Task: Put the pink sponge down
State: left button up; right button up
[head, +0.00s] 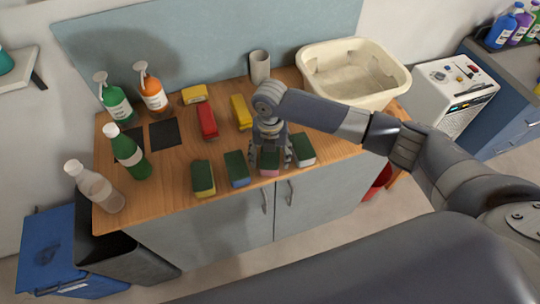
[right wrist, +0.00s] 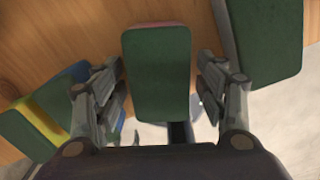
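The pink sponge (head: 269,163), with a dark green top, is in the row of sponges near the front edge of the wooden counter (head: 165,190). It appears to rest on the counter. My right gripper (head: 270,160) points down over it, with one finger on each side. In the right wrist view the pink sponge (right wrist: 158,75) shows mostly its green face between the spread fingers, with small gaps at both sides. My right gripper looks open around it. My left gripper is not in view.
A green-topped sponge (head: 303,148) stands close on the right, a blue one (head: 237,169) and a yellow one (head: 203,179) on the left. Behind are a red item (head: 207,120), yellow items (head: 241,112), a grey cup (head: 260,66) and a cream basin (head: 353,72). Bottles stand at the left.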

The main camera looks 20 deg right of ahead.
aim_at(270, 155)
notch_tip(270, 155, up, 12)
jog(key=b, duration=0.3)
jog(key=shift+r, duration=0.2)
dwell(0.6)
